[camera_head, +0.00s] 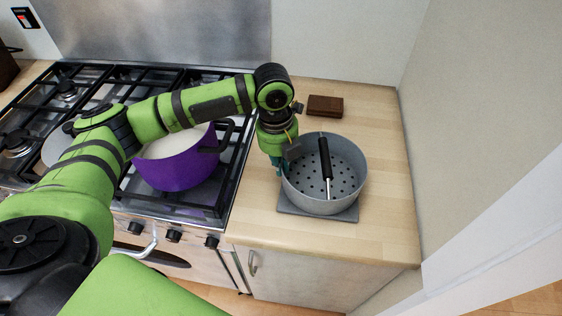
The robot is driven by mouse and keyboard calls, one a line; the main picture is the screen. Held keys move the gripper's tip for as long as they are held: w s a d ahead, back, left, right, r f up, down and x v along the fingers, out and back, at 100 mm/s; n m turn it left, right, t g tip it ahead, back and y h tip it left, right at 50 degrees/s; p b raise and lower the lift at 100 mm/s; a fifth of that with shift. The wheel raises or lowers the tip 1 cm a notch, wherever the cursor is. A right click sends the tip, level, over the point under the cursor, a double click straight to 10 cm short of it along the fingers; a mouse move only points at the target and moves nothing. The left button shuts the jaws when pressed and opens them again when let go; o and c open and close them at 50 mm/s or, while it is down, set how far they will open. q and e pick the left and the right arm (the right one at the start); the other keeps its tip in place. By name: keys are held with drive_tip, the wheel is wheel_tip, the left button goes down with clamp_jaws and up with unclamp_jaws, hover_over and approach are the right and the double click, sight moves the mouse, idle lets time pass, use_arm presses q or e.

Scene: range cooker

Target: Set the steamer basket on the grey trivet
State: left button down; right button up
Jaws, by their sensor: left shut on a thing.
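The steamer basket (345,197) is a grey round pan with a perforated floor and a black central handle (325,158). It is upright over the grey trivet (340,215), a flat square plate on the wooden worktop. The basket covers most of the trivet, whose front edge and corners show. I cannot tell whether the basket's base touches it. My left gripper (284,164) points down at the basket's left rim and is shut on it; the fingertips are partly hidden. My right gripper is not in view.
A purple pot (178,172) stands on the gas hob, left of my left gripper and partly behind my arm. A small dark brown block (325,106) lies behind the basket. A wall bounds the worktop (385,190) on the right. Bare worktop surrounds the trivet.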

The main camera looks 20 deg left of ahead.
use_arm(q)
drive_tip(key=shift+f+p, duration=0.1)
drive_tip(key=shift+p, duration=0.3)
idle(0.7)
drive_tip(key=shift+s, duration=0.1)
drive_tip(key=c, duration=1.3)
unclamp_jaws()
drive_tip(key=shift+r, duration=0.4)
drive_tip(key=r, duration=1.1)
drive_tip(key=shift+a+r, duration=0.1)
drive_tip(key=shift+a, duration=0.25)
